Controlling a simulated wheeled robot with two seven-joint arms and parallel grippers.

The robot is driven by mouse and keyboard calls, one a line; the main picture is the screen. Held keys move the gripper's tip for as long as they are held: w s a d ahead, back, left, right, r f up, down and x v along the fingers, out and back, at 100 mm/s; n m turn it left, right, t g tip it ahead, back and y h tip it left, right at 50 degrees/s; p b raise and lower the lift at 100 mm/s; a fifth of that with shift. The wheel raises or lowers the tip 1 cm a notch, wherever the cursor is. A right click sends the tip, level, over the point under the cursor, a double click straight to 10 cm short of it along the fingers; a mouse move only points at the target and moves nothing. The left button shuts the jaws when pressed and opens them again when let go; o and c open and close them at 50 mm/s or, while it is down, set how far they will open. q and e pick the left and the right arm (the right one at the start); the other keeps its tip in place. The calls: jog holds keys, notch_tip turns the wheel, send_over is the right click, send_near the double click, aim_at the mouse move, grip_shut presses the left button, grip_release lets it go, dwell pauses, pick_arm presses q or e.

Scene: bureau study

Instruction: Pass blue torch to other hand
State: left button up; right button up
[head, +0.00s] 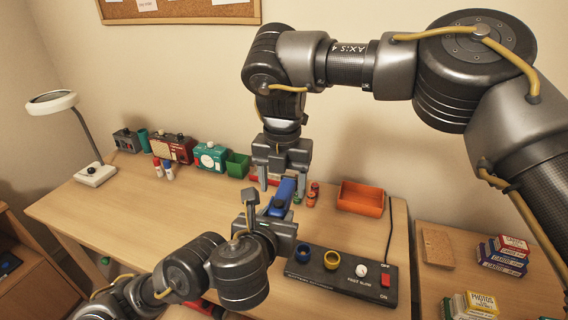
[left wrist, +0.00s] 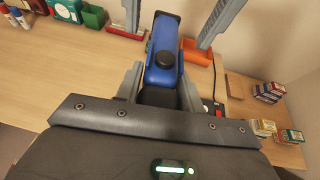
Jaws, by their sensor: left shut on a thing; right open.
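The blue torch (head: 285,190) is held above the desk in front of me, and it fills the middle of the left wrist view (left wrist: 162,70) with a dark round button on its side. My left gripper (head: 268,217) is shut on the torch's near, dark end. My right gripper (head: 283,182) comes down from above with its fingers open. Its fingers stand on either side of the torch's far end, and in the left wrist view they show left and right of it with gaps.
A black control box (head: 320,271) with rings and knobs lies below on the desk (head: 130,213). An orange tray (head: 361,198) stands at right, and small red and green items stand beside the right gripper. A green bin (head: 237,164), radio-like boxes and a lamp (head: 94,174) stand at left.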

jog(key=shift+f, duration=1.2)
jog(key=shift+c, duration=0.4)
jog(key=c, duration=0.9)
pick_arm(q)
jog(key=o, duration=1.2)
jog(key=shift+c, duration=0.2)
pick_arm(e)
jog(key=shift+c, duration=1)
